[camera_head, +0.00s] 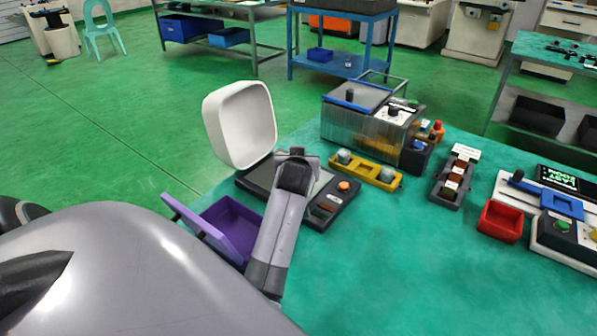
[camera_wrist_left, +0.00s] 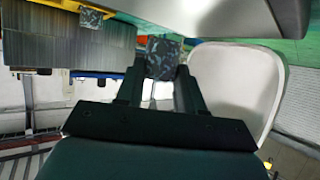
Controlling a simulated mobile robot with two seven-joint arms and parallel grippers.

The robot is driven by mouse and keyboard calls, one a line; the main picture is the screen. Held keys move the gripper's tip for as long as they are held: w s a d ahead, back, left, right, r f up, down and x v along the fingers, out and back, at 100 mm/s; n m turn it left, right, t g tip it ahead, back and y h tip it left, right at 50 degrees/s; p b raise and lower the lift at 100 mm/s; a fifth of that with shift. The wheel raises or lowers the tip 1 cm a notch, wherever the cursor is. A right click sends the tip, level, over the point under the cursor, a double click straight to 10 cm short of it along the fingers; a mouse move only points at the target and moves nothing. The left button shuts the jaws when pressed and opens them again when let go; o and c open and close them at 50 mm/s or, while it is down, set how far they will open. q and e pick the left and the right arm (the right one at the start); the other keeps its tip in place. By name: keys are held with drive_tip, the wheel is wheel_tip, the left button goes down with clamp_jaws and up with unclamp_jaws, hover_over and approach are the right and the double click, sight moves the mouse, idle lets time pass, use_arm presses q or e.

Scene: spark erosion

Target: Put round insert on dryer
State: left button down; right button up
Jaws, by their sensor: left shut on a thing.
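My left gripper (camera_head: 297,160) is above the near left part of the green table. In the wrist view my left gripper (camera_wrist_left: 160,75) is shut on a dark speckled piece (camera_wrist_left: 165,57), its face looking square; I cannot tell whether it is the round insert. In the head view the piece is mostly hidden. A low dark device (camera_head: 340,206) with an orange button lies under the gripper, partly covered by my arm. A white hollow hood (camera_head: 240,125) stands upright behind it, and also shows in the wrist view (camera_wrist_left: 235,95). I cannot tell which is the dryer. My right gripper is not in view.
A yellow holder (camera_head: 365,172) with two round greyish pieces stands beyond the device. A grey ribbed tank (camera_head: 362,130) is behind it. A purple bin (camera_head: 233,225) sits left of my arm. A dark rack (camera_head: 455,180) and red bin (camera_head: 500,221) stand right. The front table is clear.

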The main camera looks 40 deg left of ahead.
use_arm(q)
drive_tip(key=shift+f, duration=1.5)
drive_tip(key=shift+f, duration=0.15)
drive_tip(key=c, duration=0.7)
unclamp_jaws()
